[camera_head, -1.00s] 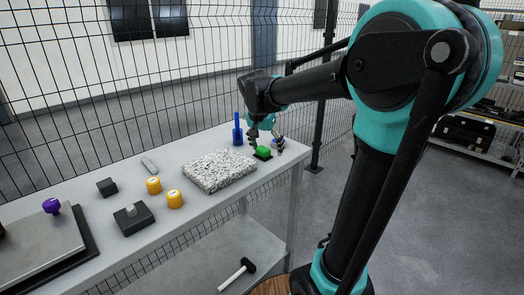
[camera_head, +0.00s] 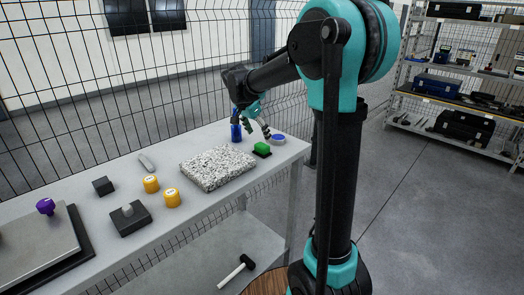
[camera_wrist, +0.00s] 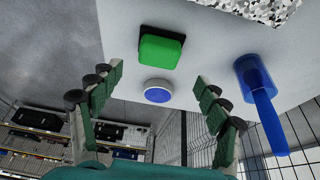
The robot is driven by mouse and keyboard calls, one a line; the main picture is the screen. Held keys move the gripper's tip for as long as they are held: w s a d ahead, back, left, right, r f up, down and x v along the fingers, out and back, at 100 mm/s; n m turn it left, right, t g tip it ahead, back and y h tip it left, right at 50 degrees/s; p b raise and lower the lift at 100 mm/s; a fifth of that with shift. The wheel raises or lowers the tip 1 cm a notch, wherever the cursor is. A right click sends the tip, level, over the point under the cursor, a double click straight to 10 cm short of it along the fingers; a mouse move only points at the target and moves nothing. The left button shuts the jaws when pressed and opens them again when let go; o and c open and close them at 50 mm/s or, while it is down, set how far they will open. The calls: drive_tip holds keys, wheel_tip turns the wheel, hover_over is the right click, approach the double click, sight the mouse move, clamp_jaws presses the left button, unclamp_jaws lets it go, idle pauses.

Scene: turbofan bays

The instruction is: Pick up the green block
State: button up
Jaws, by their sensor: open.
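The green block (camera_head: 262,148) sits on a small black base near the right end of the table (camera_head: 228,131). My gripper (camera_head: 257,130) is open and empty, above the table just behind the block. Its two fingers show wide apart in the wrist view (camera_wrist: 158,80). Nothing hides the block in either view.
A round blue-topped white piece (camera_wrist: 157,92) stands close to the block, between my fingers in the wrist view. A blue upright tool (camera_wrist: 258,92) stands on the other side. A speckled stone slab (camera_head: 217,166) is beside the block. Wire fencing (camera_head: 60,90) runs behind the table.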

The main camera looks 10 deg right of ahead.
sight(262, 145)
drive_tip(key=shift+s+x, duration=0.15)
drive_tip(key=shift+x, duration=1.45)
drive_tip(key=shift+s+x, duration=0.15)
drive_tip(key=shift+x, duration=1.5)
drive_tip(key=shift+a+f, duration=0.1)
drive_tip(key=shift+a, duration=0.05)
drive_tip(key=shift+c, duration=0.4)
drive_tip(key=c, duration=1.3)
wheel_tip(262, 145, up, 20)
